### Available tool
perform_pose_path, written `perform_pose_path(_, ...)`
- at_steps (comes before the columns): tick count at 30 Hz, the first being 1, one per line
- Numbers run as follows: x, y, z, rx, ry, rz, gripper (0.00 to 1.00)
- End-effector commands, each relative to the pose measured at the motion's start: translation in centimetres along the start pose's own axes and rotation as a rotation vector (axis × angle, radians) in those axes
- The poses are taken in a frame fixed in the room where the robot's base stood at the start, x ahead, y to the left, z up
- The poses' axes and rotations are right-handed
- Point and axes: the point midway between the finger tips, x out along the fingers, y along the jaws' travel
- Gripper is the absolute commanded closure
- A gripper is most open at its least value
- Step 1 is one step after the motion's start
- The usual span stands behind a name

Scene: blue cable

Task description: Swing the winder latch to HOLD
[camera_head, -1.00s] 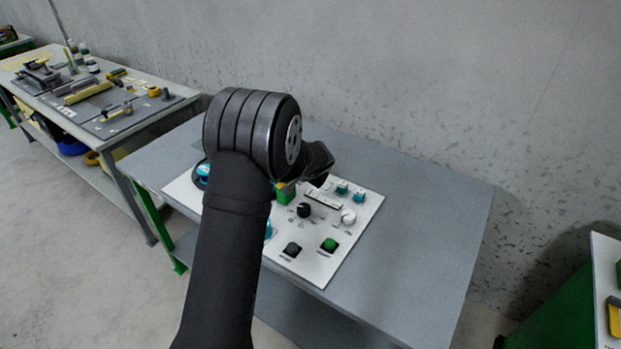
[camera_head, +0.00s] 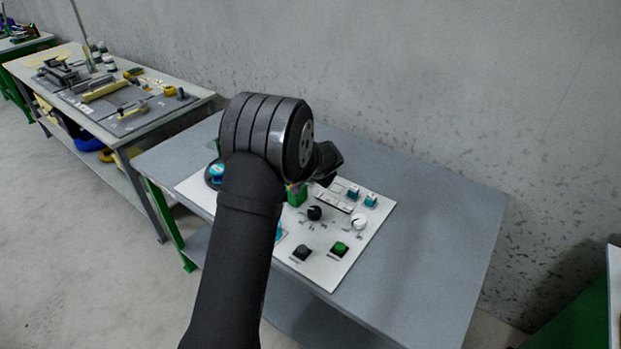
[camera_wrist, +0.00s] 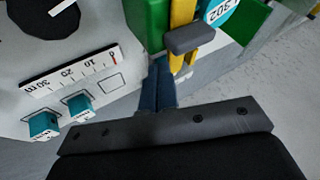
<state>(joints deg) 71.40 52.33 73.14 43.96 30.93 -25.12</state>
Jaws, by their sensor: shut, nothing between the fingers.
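In the wrist view, a green block (camera_wrist: 146,24) stands on the white panel with upright yellow bars (camera_wrist: 181,30) at its side. A dark grey rounded tab (camera_wrist: 190,38) crosses the bars; it looks like the latch handle, but no HOLD mark is readable. My gripper (camera_wrist: 160,72) is shut and empty, its dark blue fingertips just below the tab and close to the green block. I cannot tell whether they touch it. In the head view, the green block (camera_head: 297,196) shows partly beside my arm, which hides the fingertips.
The panel (camera_head: 345,262) holds a black knob (camera_head: 314,213), a white dial (camera_head: 359,222), teal switches (camera_head: 370,201), a dark button (camera_head: 302,253) and a green button (camera_head: 339,249). A teal disc (camera_wrist: 222,10) is behind the bars. The bench's right side (camera_head: 440,220) is clear.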

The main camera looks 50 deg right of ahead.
Motion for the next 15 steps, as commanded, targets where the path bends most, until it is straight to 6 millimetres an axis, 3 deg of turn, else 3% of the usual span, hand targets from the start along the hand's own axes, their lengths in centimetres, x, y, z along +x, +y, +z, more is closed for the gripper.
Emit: perform_pose_path(15,0.48,-0.26,-0.52,-0.113,-0.06,-0.061,1.0)
